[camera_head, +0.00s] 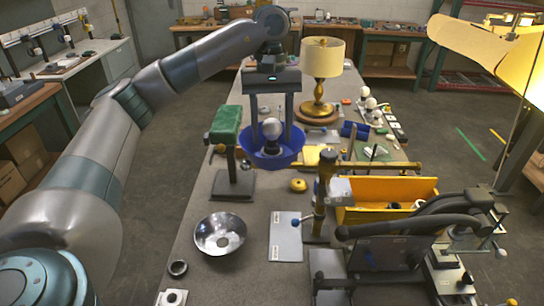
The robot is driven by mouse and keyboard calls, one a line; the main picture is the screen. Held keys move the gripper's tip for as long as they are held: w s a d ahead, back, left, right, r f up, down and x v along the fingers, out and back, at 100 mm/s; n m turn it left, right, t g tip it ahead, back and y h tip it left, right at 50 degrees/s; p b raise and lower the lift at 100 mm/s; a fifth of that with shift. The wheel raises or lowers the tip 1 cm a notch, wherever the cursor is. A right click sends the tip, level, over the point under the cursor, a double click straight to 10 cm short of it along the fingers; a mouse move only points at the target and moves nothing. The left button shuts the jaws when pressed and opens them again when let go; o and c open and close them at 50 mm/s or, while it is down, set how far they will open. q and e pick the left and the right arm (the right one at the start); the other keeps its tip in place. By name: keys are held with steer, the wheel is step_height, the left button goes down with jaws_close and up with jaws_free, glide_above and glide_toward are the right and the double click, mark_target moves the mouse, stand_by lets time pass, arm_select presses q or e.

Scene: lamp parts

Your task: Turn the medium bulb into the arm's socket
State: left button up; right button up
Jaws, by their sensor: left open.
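My left gripper (269,140) reaches in from the upper left and points down over a blue bowl (270,160). Its two fingers are open, with a white round bulb (272,127) between them in the picture. The bulb stands upright above a dark base in the bowl. I cannot tell whether the fingers touch it. Other white bulbs (370,103) stand farther back on the right, so I cannot be sure which is the medium one. A black jointed arm (400,228) lies at the front right; its socket is not clear to see. My right gripper is not in view.
A green padded stand (226,125) is close left of the bowl. A gold lamp with a cream shade (322,57) stands behind. A metal bowl (220,234), a brass post (322,190) and a yellow bin (385,190) are nearer. A yellow shade (480,42) hangs upper right.

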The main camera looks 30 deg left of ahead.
arm_select(q)
steer(key=c, duration=0.8)
steer(key=shift+m, duration=0.3)
steer(key=m+p, duration=0.1)
steer(key=m, duration=0.3)
steer(key=shift+m, duration=0.3)
steer(key=o, duration=1)
step_height(320, 180, up, 17)
steer(key=w, duration=0.2)
steer(key=shift+a, duration=0.25)
